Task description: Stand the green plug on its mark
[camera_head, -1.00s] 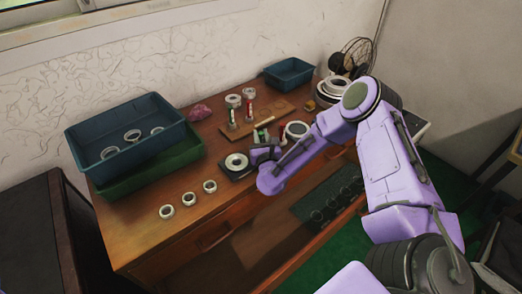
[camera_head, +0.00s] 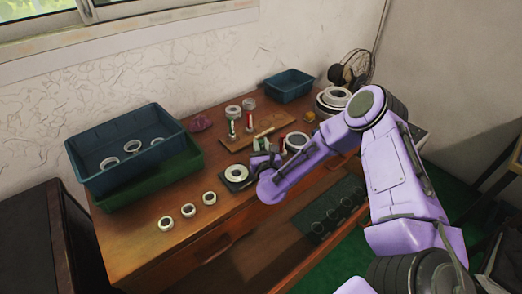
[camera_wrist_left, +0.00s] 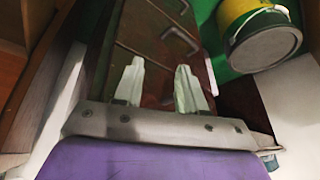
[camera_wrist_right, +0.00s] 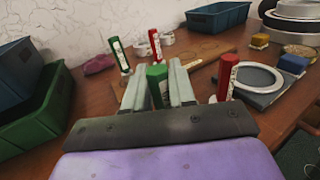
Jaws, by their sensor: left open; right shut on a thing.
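My right gripper (camera_wrist_right: 158,88) is shut on a green plug (camera_wrist_right: 157,84), which stands up between its fingers in the right wrist view. In the head view this gripper (camera_head: 259,158) is at the front of the wooden board, small and partly hidden by its own arm. Another green plug (camera_wrist_right: 119,54) and a red plug (camera_wrist_right: 155,45) stand behind, near the board (camera_wrist_right: 185,62). A second red plug (camera_wrist_right: 228,78) is right of the gripper. I cannot make out a mark. My left gripper (camera_wrist_left: 158,85) is open and empty in the left wrist view, away from the tabletop.
A grey plate with a white ring (camera_head: 237,174) is left of the right gripper. Several loose rings lie at the table's front left. Stacked blue (camera_head: 125,145) and green (camera_head: 150,178) bins stand at left; a smaller blue bin (camera_head: 289,85) is at the back.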

